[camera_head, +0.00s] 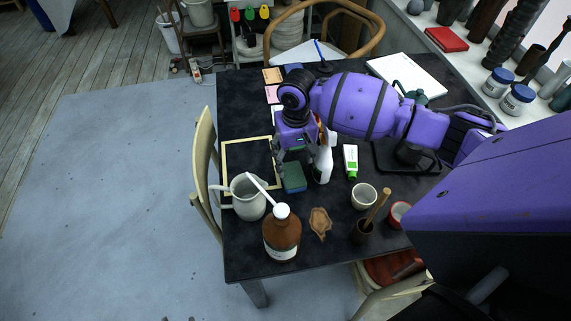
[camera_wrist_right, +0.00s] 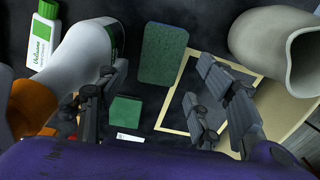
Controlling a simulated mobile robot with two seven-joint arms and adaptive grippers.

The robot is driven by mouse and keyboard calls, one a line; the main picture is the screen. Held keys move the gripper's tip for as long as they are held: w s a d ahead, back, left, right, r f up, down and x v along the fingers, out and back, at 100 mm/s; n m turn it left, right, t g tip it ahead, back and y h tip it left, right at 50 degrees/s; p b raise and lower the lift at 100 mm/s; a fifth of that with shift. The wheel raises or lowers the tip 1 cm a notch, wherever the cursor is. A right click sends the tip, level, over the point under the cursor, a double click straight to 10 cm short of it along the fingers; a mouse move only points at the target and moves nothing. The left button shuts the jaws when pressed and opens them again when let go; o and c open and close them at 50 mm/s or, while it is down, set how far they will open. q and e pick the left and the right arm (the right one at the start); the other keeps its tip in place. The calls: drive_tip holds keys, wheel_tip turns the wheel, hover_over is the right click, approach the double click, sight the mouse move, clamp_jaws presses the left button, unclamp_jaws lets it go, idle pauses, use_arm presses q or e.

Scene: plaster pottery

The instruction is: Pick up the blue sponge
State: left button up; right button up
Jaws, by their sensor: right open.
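The sponge (camera_head: 293,178) lies on the dark table, with a green top and a bluish side in the head view. In the right wrist view the sponge (camera_wrist_right: 163,53) shows a dark green top face, ahead of the fingers and between their lines. My right gripper (camera_head: 294,156) is above and just behind the sponge, pointing down. Its fingers (camera_wrist_right: 160,82) are spread with nothing between them, apart from the sponge as far as I can tell. My left gripper is not in view.
A white spray bottle (camera_head: 323,163) stands close to the right of the sponge, near one finger. A pale jug (camera_head: 248,200) and a brown bottle (camera_head: 282,238) stand to the front left. A wooden frame (camera_head: 226,160) lies left. A green-white tube (camera_head: 350,158) is farther right.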

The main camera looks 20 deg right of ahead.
sight(293, 174)
drive_tip(key=shift+w+f, duration=0.1)
drive_tip(key=shift+f, duration=0.3)
wheel_tip(293, 174, down, 7)
drive_tip(key=shift+a+r, duration=0.1)
drive_tip(key=c, duration=0.5)
